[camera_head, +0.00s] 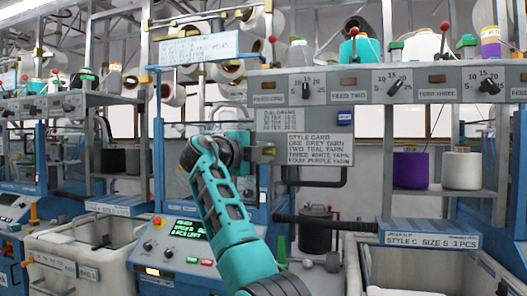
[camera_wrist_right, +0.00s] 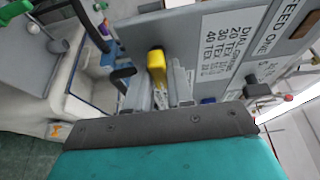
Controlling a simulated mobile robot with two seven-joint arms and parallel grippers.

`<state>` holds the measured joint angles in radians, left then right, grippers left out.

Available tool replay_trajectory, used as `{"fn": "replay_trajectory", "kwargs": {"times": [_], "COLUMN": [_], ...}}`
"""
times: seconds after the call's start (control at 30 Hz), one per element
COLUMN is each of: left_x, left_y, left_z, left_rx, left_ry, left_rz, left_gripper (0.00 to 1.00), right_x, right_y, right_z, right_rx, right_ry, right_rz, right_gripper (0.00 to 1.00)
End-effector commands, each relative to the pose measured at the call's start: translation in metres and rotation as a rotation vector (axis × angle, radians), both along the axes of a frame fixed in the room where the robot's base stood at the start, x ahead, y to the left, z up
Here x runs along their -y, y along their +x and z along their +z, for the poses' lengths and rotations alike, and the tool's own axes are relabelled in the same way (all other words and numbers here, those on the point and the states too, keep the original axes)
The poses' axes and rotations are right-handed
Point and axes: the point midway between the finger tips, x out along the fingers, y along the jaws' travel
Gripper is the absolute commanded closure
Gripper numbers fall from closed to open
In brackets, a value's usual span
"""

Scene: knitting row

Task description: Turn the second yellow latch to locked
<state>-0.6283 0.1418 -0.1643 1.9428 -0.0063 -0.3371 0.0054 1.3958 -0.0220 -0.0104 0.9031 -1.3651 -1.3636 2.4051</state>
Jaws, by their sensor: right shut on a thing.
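A yellow latch (camera_wrist_right: 156,62) shows in the right wrist view, at the edge of the grey panel, between my right gripper's fingers (camera_wrist_right: 160,92). The gripper is shut on it. In the head view my teal right arm reaches up to the left edge of the panel, and the gripper (camera_head: 252,151) is mostly hidden behind its own wrist. A small yellowish part (camera_head: 268,151) shows just right of it. I cannot read the latch's locked or unlocked mark. My left gripper is not in view.
The grey panel (camera_head: 268,124) carries a style card (camera_head: 320,150). Above it runs a rail with feed dials (camera_head: 396,85) and yarn cones. Below are a control box (camera_head: 180,245), a dark canister (camera_head: 316,232) and white bins (camera_head: 85,245). A dark bar (camera_head: 325,222) crosses right of my arm.

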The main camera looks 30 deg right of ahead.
Motion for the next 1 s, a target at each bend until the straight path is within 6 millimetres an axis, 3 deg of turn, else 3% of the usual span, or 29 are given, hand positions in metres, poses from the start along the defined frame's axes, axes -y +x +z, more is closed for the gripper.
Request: {"fn": "replay_trajectory", "kwargs": {"times": [0.3, 0.33, 0.57, 0.83, 1.0], "left_x": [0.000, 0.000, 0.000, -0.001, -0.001], "left_y": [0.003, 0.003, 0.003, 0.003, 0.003], "left_z": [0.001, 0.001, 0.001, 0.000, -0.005], "left_rx": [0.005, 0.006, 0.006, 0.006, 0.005], "left_ry": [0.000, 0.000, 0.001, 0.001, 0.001], "left_rz": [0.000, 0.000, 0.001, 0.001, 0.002], "left_gripper": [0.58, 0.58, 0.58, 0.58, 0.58], "right_x": [0.000, 0.000, 0.000, -0.002, -0.021], "right_y": [0.000, 0.000, 0.000, 0.000, -0.006], "right_z": [0.000, 0.000, 0.000, 0.000, -0.001], "right_rx": [0.003, 0.003, 0.002, 0.001, 0.004], "right_ry": [0.001, 0.001, 0.001, -0.001, -0.001], "right_rz": [0.001, 0.001, 0.001, 0.001, 0.003], "right_gripper": [1.00, 0.77, 0.56, 0.56, 0.56]}}
